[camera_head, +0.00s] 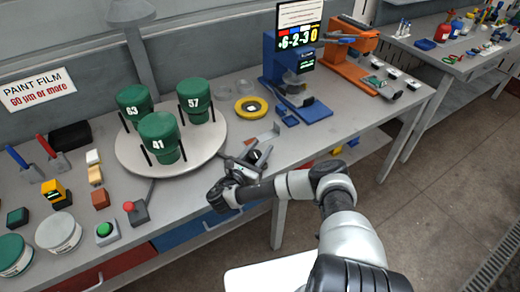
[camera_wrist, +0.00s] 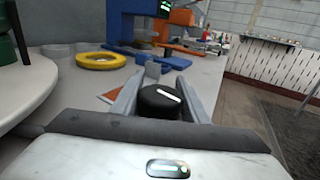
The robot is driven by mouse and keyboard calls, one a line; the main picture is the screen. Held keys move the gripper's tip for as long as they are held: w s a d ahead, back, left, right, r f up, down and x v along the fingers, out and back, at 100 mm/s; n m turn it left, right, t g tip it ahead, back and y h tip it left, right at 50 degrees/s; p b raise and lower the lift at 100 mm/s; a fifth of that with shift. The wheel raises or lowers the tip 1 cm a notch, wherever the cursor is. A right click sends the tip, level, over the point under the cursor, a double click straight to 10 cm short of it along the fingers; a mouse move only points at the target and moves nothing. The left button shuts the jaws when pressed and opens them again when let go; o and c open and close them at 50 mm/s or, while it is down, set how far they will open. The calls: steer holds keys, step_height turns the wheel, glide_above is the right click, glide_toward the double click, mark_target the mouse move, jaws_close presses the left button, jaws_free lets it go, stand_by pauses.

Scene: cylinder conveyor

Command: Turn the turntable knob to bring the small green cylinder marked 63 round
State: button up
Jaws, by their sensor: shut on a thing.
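The small green cylinder marked 63 (camera_head: 134,104) stands at the back left of the round white turntable (camera_head: 135,158). A green cylinder marked 41 (camera_head: 160,140) stands at the front, and one marked 57 (camera_head: 194,99) at the right, each between black posts. My gripper (camera_head: 254,158) is at the bench's front edge, right of the turntable. In the wrist view, my gripper (camera_wrist: 157,96) is shut on the black knob (camera_wrist: 160,103), which has a white line on top. In the head view my gripper partly hides the knob.
A yellow ring (camera_head: 250,107) and a blue device with a display (camera_head: 298,80) stand behind my gripper. Coloured blocks, tins and tools fill the left of the bench.

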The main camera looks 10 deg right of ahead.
steer(key=shift+d+r, duration=0.1)
steer(key=shift+r, duration=0.05)
steer(key=o, duration=1.1)
steer(key=shift+c, duration=0.2)
steer(key=shift+s, duration=0.1)
